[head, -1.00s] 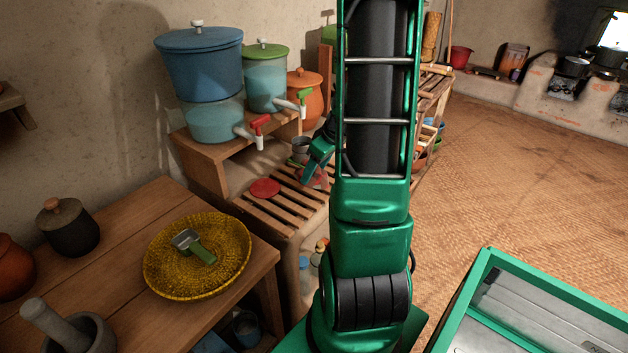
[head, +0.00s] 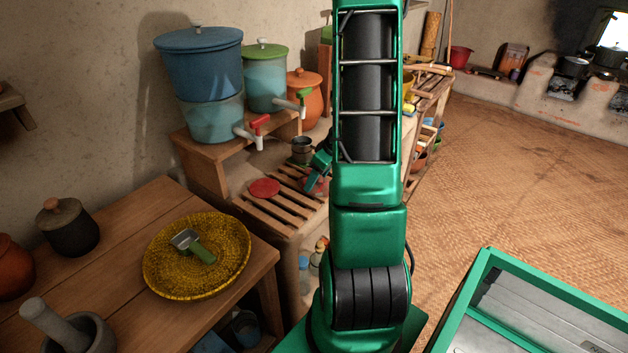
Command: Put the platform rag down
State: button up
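My gripper (head: 312,183) is over the right part of the slatted wooden platform (head: 285,218), partly hidden behind my arm. Its fingers point down and left. A reddish, cloth-like patch (head: 318,186) shows right beside and below the fingers, mostly hidden by my arm. It may be the rag; I cannot tell whether the fingers touch it or hold it. A flat, round red thing (head: 264,188) lies on the slats to the left, apart from the gripper.
A dark cup (head: 301,150) stands behind the gripper. A blue water container (head: 215,115) and a green-lidded one (head: 266,80) stand on a raised shelf with taps facing forward. A yellow woven tray (head: 160,282) holds a green-handled tool on the near table.

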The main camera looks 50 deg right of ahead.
jog(key=shift+f, duration=0.15)
jog(key=o, duration=1)
jog(key=v, duration=1.2)
jog(key=s+a+r+m+g, duration=0.1)
jog(key=s+a+r+m, duration=0.1)
jog(key=s+a, duration=0.3)
jog(key=s+a+r+m+g, duration=0.2)
jog(key=s+a, duration=0.3)
jog(key=a, duration=0.4)
jog(key=s+a+r+m+g, duration=0.1)
jog(key=s+a+r+m, duration=0.2)
jog(key=a, duration=0.4)
jog(key=shift+s+a+r+g, duration=0.15)
jog(key=shift+s+r, duration=0.15)
jog(key=shift+s, duration=0.4)
jog(key=shift+s+a+r+g, duration=0.15)
jog(key=shift+s+r, duration=0.15)
jog(key=shift+s, duration=0.35)
